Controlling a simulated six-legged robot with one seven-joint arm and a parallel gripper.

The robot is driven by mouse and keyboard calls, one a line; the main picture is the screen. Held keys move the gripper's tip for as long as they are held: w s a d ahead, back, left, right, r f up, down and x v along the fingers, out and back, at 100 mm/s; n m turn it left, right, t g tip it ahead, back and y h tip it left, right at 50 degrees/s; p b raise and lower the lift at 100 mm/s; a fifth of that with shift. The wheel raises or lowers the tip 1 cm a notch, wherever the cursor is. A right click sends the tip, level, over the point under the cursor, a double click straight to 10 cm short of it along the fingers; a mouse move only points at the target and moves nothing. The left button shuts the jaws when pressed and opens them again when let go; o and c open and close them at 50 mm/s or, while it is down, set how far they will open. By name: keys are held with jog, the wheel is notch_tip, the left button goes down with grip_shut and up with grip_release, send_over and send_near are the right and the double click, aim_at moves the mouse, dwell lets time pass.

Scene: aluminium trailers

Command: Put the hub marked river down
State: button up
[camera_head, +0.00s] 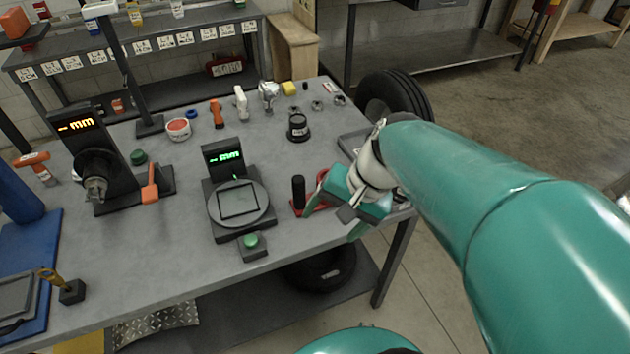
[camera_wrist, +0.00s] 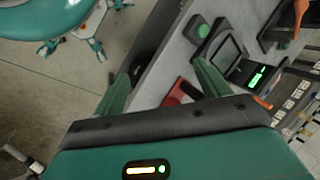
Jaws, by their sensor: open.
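My gripper (camera_head: 336,208) is open over the right front edge of the grey table (camera_head: 150,265). In the wrist view my gripper (camera_wrist: 162,78) has its two green fingers spread, with nothing held between them. A black, stepped, hub-like piece (camera_head: 298,127) with a pale label stands upright at the back right of the table, well apart from my gripper. Its lettering is too small to read, so I cannot tell whether it is marked river. Another dark round piece with a metal end (camera_head: 95,178) sits at the orange-lit gauge (camera_head: 80,130) on the left.
A scale (camera_head: 240,208) with a green display has an empty-looking plate. A black-handled red item (camera_head: 299,197) stands close left of my gripper; red also shows in the wrist view (camera_wrist: 182,92). A grey tray (camera_head: 352,141) lies at the right edge. Tyres stand beside and below the table.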

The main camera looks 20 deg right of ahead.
notch_tip(320, 180, up, 6)
jog(key=s+a+n+t+h, duration=0.1)
jog(key=a+n+t+h, duration=0.1)
jog(key=n, duration=0.5)
jog(key=shift+s+r+n+t+h, duration=0.25)
jog(key=shift+t+h, duration=0.45)
jog(key=shift+h, duration=0.5)
jog(key=shift+a, duration=0.1)
